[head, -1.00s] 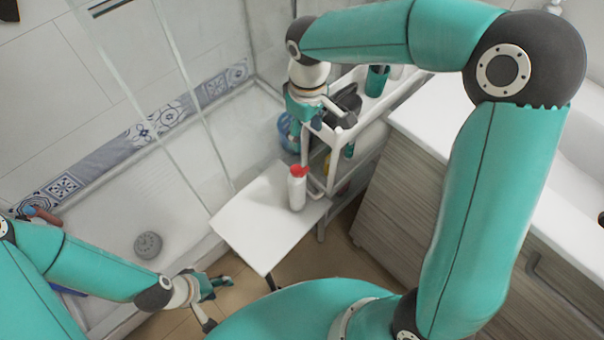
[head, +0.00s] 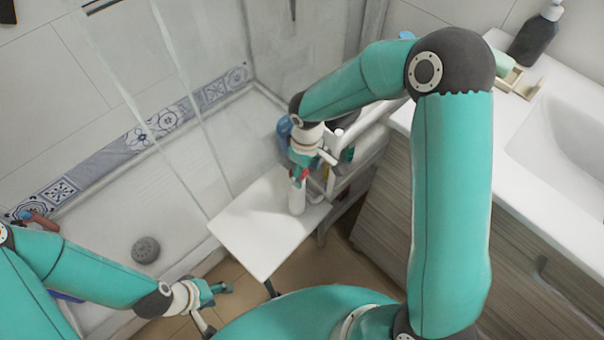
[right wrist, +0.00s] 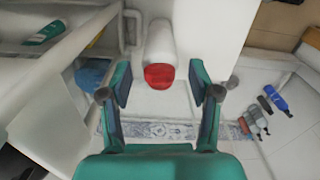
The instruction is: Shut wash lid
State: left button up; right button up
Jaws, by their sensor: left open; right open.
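The wash bottle (head: 297,200) is white with a red lid (head: 301,174) and stands upright on a white board at the cart's side. In the right wrist view the bottle (right wrist: 160,42) shows at the top centre, its red lid (right wrist: 159,76) towards me. My right gripper (head: 318,166) is open at the lid's height; in its wrist view the fingers lie on either side of the lid, with gaps on both sides. Whether the lid is raised or closed I cannot tell. My left gripper (head: 216,306) is open and empty, low and left, away from the bottle.
The white board (head: 250,228) is otherwise bare. The white cart (head: 362,140) stands just behind, partly hidden by my right arm. A blue item (head: 284,130) is close behind the gripper. The washbasin cabinet (head: 395,190) is on the right, the shower tray (head: 170,215) on the left.

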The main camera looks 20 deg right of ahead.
jog(key=shift+f, duration=0.5)
